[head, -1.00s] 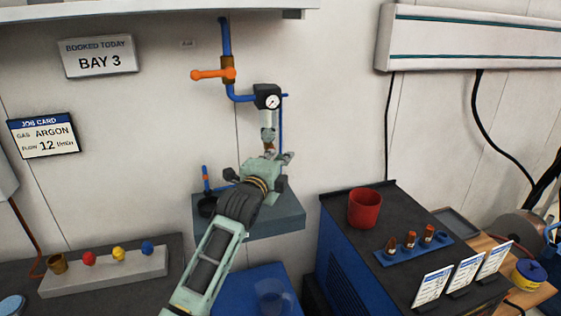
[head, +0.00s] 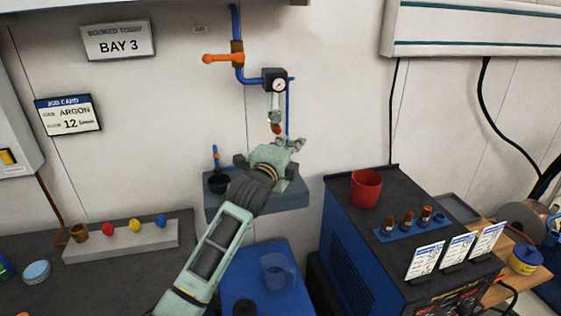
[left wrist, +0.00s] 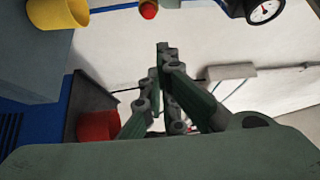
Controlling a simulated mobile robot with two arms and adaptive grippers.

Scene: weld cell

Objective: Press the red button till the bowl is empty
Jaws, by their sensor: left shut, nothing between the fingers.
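The red button (head: 277,130) is at the bottom of the small clear bowl (head: 275,108), which hangs under the pressure gauge (head: 278,85) on the wall pipe. The button also shows at the top of the left wrist view (left wrist: 148,10). The bowl's liquid level is too small to make out. My left gripper (head: 297,145) is shut and empty, just below and right of the button in the head view, with a gap between them. Its fingers (left wrist: 163,48) are together in the left wrist view. My right gripper is not in view.
A yellow cup (left wrist: 58,12) shows in the left wrist view. A red cup (head: 366,188) stands on the blue machine (head: 345,240). An orange valve handle (head: 222,59) is above left.

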